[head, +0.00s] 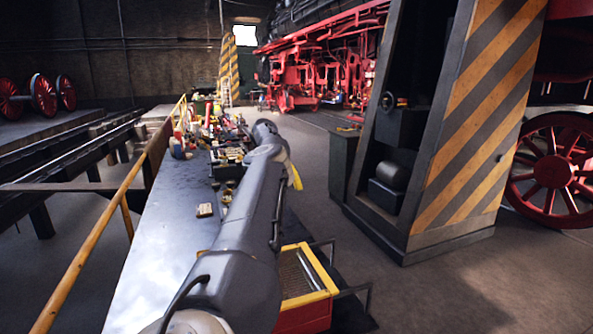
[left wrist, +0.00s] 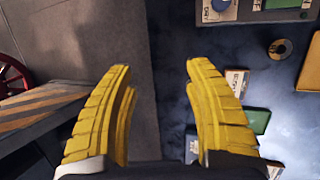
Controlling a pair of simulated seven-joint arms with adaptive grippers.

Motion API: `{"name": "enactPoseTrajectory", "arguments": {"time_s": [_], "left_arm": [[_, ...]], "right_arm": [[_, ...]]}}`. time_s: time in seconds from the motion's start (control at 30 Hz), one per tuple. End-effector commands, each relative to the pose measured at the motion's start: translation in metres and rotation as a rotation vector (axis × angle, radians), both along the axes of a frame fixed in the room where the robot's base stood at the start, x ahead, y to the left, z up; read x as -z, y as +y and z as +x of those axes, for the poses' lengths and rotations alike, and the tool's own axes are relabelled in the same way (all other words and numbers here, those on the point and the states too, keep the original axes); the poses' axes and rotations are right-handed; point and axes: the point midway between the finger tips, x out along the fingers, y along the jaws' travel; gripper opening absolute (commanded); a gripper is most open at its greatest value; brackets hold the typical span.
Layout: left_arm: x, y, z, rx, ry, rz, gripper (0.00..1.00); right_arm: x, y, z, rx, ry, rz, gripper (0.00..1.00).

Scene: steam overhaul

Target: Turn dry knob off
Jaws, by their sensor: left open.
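A blue knob (left wrist: 221,4) shows at the top edge of the left wrist view, on a light grey panel (left wrist: 240,13). The panel has small dark lettering beside the knob, which looks like "DRY". The knob is partly cut off by the frame, so its setting cannot be read. My left gripper (left wrist: 160,68) has its two yellow fingers wide apart with nothing between them. The knob lies beyond and to the right of the fingertips, apart from them. In the head view one yellow finger of the left gripper (head: 297,178) shows past my grey arm. My right gripper is not in view.
The long dark workbench (head: 165,235) carries several small items at its far end. A red and yellow box (head: 305,285) stands right of my arm. A striped pillar (head: 480,120) rises at the right. In the wrist view a green item (left wrist: 257,120) lies right of the fingers.

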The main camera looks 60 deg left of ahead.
Motion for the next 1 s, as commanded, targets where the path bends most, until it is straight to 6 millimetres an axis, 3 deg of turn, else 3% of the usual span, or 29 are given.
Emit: {"name": "enactPoseTrajectory", "arguments": {"time_s": [0.5,1.0], "left_arm": [[-0.026,0.051,0.060,-0.146,-0.336,0.154,0.52],[-0.047,0.081,0.077,-0.243,-0.477,0.229,0.52]], "right_arm": [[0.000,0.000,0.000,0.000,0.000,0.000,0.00],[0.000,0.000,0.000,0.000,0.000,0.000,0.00]]}}
